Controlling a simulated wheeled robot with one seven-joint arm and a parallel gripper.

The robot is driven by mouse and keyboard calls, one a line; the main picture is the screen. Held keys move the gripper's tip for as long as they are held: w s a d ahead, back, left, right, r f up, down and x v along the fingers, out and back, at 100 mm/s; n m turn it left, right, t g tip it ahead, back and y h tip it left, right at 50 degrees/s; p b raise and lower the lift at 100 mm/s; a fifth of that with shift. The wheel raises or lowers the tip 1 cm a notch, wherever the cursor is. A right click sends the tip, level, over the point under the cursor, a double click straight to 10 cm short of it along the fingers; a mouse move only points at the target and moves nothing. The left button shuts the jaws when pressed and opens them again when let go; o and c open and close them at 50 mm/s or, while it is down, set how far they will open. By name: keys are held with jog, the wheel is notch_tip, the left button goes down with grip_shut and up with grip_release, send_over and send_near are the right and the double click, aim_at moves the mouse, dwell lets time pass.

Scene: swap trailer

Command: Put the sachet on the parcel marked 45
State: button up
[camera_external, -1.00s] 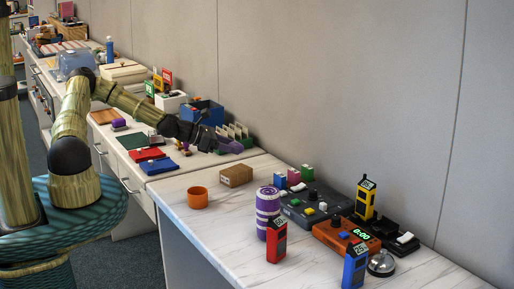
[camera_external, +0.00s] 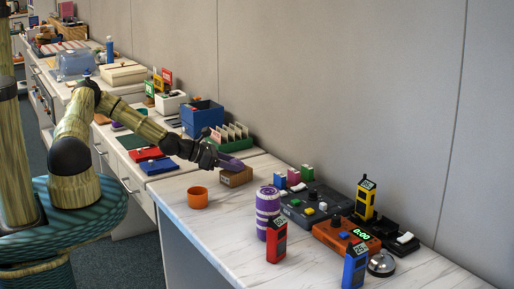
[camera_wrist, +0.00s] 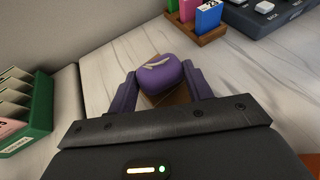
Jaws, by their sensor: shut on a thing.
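My gripper (camera_wrist: 161,90) is shut on a purple rounded pouch-like thing with a pale mark, which I take for the sachet (camera_wrist: 158,76). It sits between the two purple fingers. A brown box, the parcel (camera_external: 236,178), stands on the near marble counter. My gripper (camera_external: 230,163) is just above the parcel in the external view. In the wrist view part of the brown parcel (camera_wrist: 178,97) shows below and behind the held thing. I cannot tell whether they touch. I cannot read a number on the parcel.
An orange cup (camera_external: 197,198) stands left of the parcel. A purple striped cylinder (camera_external: 268,209) and a grey button panel (camera_external: 311,207) stand to the right. A green rack of cards (camera_external: 232,136) is behind my gripper. Bare marble lies in front of the parcel.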

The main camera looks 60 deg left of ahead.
jog(key=shift+f, duration=0.15)
jog(key=o, duration=0.9)
jog(key=shift+o, duration=0.2)
jog(key=shift+r, duration=0.2)
jog(key=v, duration=1.2)
